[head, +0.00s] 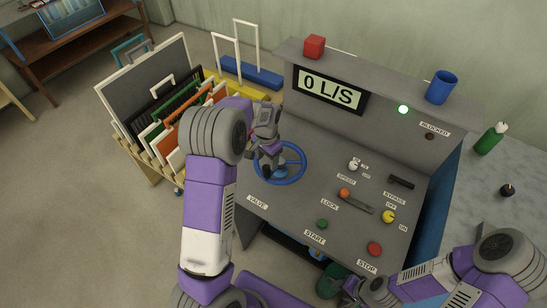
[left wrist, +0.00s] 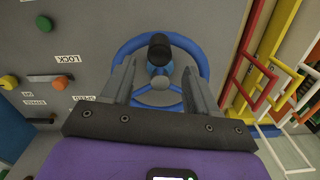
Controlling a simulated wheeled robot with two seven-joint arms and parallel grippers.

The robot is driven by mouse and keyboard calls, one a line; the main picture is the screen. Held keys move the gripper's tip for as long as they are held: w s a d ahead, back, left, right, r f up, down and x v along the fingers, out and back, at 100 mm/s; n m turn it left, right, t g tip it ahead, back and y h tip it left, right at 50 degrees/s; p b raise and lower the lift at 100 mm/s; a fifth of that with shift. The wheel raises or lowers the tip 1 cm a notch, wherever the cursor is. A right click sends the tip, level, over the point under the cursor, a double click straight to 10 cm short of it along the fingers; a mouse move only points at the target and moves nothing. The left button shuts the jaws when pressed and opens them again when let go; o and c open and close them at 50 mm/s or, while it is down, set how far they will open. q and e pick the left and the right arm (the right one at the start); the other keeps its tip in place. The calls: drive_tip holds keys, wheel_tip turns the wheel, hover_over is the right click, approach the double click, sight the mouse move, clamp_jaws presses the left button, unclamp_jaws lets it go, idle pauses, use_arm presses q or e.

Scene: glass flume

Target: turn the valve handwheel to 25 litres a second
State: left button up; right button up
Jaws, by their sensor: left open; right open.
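The blue valve handwheel (head: 301,164) lies on the grey sloping console above the VALVE label. In the left wrist view its rim (left wrist: 193,48) fills the upper middle, with a grey hub and a dark knob (left wrist: 160,44). My left gripper (head: 268,165) is open over the wheel's left part; its fingers straddle the knob and hub in the wrist view, with no visible grip. The arm hides part of the wheel. The display (head: 331,89) reads 0 L/S. My right gripper (head: 348,291) is open, low at the console's front edge, partly cut off.
A green lamp (head: 403,109) is lit. A rack of coloured gates (head: 150,125) stands left.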

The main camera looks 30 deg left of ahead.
sight(267, 166)
use_arm(q)
wheel_tip(267, 166, down, 7)
drive_tip(key=shift+s+f+p, duration=0.15)
drive_tip(key=shift+f+p, duration=0.05)
drive_tip(key=shift+p, duration=0.1)
drive_tip(key=shift+s+r, duration=0.1)
drive_tip(key=shift+s, duration=0.05)
drive_tip(key=c, duration=0.4)
clamp_jaws()
